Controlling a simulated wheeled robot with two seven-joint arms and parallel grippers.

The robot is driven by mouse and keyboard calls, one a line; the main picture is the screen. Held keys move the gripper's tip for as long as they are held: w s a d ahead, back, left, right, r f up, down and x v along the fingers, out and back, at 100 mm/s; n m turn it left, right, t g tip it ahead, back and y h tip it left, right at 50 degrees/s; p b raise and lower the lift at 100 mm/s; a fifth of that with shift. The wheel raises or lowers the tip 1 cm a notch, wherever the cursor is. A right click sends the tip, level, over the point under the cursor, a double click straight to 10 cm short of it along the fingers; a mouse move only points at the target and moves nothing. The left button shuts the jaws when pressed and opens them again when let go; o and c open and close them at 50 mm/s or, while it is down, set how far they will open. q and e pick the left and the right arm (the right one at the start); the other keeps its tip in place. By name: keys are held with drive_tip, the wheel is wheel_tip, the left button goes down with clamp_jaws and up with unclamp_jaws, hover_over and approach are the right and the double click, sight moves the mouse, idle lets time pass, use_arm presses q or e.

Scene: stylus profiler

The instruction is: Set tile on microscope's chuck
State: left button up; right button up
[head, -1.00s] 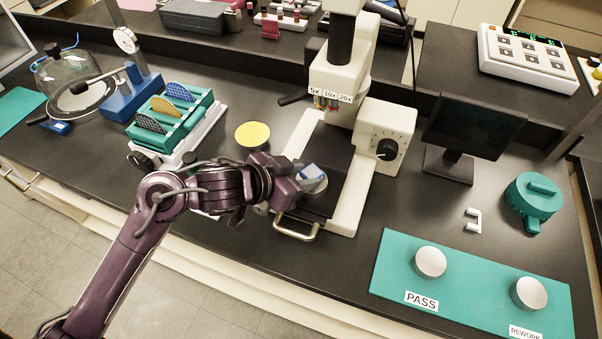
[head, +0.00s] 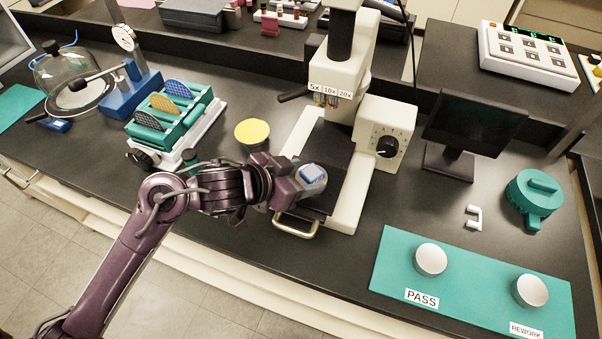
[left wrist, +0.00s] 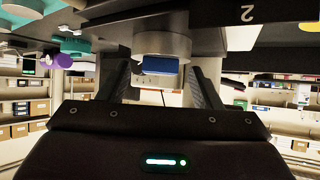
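The small blue tile (head: 312,173) lies on the round grey chuck (left wrist: 163,44) of the white microscope (head: 335,78), at the front of its dark stage. The tile also shows in the left wrist view (left wrist: 160,66), against the chuck's face, which appears upside down there. My left gripper (head: 303,180) is at the chuck, reaching in from the left. Its two fingers (left wrist: 160,80) stand apart on either side of the tile, with a visible gap to each side. The gripper hides part of the chuck in the head view. My right gripper is not in view.
A yellow disc (head: 252,132) and a teal rack with wafers (head: 170,120) stand left of the microscope. A metal handle (head: 297,228) sticks out in front of the stage. At the right are a monitor (head: 470,125) and a teal mat (head: 470,285) with PASS and REWORK discs.

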use_arm(q)
drive_tip(key=shift+c, duration=0.5)
drive_tip(key=shift+s+a+r+p, duration=0.15)
drive_tip(key=shift+r+p, duration=0.05)
drive_tip(key=shift+p, duration=0.15)
drive_tip(key=p+v, duration=0.4)
drive_tip(key=v, duration=0.2)
drive_tip(key=shift+a+r+p, duration=0.1)
drive_tip(key=shift+p, duration=0.2)
drive_tip(key=shift+s+a, duration=0.1)
drive_tip(key=shift+s, duration=0.05)
drive_tip(key=v, duration=0.7)
drive_tip(key=shift+s+a+r+b, duration=0.2)
drive_tip(key=shift+r+b, duration=0.05)
drive_tip(key=shift+b, duration=0.05)
